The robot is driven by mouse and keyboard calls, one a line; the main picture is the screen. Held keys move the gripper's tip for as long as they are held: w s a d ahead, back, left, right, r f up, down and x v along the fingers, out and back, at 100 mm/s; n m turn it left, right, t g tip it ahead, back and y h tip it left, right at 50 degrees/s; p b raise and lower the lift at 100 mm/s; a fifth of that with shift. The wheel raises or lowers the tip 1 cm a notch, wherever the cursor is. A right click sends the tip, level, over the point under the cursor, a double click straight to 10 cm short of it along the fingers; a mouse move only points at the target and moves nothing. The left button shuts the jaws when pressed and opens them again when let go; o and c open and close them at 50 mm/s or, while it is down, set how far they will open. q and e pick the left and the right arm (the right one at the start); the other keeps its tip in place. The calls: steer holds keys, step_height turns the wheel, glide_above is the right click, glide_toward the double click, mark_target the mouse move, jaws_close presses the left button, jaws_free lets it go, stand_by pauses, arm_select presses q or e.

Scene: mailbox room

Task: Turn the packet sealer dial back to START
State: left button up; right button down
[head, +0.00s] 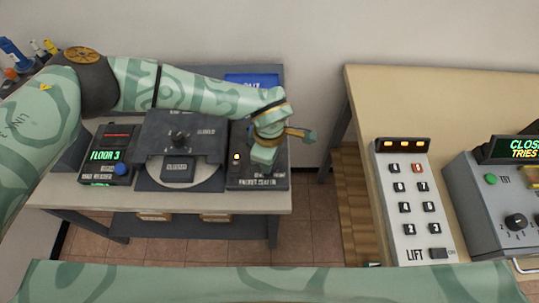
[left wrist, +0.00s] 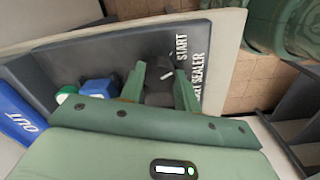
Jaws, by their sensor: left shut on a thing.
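The packet sealer (head: 243,178) is a dark box at the right end of the left table, with a lit amber light on its face. My left gripper (head: 261,160) reaches down over it from above and hides the dial in the head view. In the left wrist view the sealer's dark panel (left wrist: 118,58) carries the words START and SEALER. The dark dial (left wrist: 158,92) sits between the fingers of my left gripper (left wrist: 160,80), which is shut on it. A short white mark shows near the dial's top; its exact heading against START is hard to tell. My right gripper is not in view.
Left of the sealer stands a dark machine with a round plate (head: 205,176), then a unit reading FLOOR 3 (head: 105,156). A blue OUT tray (head: 250,80) lies behind. A LIFT keypad (head: 405,200) and a grey dial box (head: 490,205) stand on the right table, across a floor gap.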

arm_select(q)
steer(key=shift+n+p, duration=0.55)
steer(key=shift+n, duration=1.15)
steer(key=o, duration=1)
steer(key=shift+r, duration=0.1)
step_height(320, 180, up, 16)
steer(key=shift+s+r+p, duration=0.1)
steer(key=shift+p, duration=0.9)
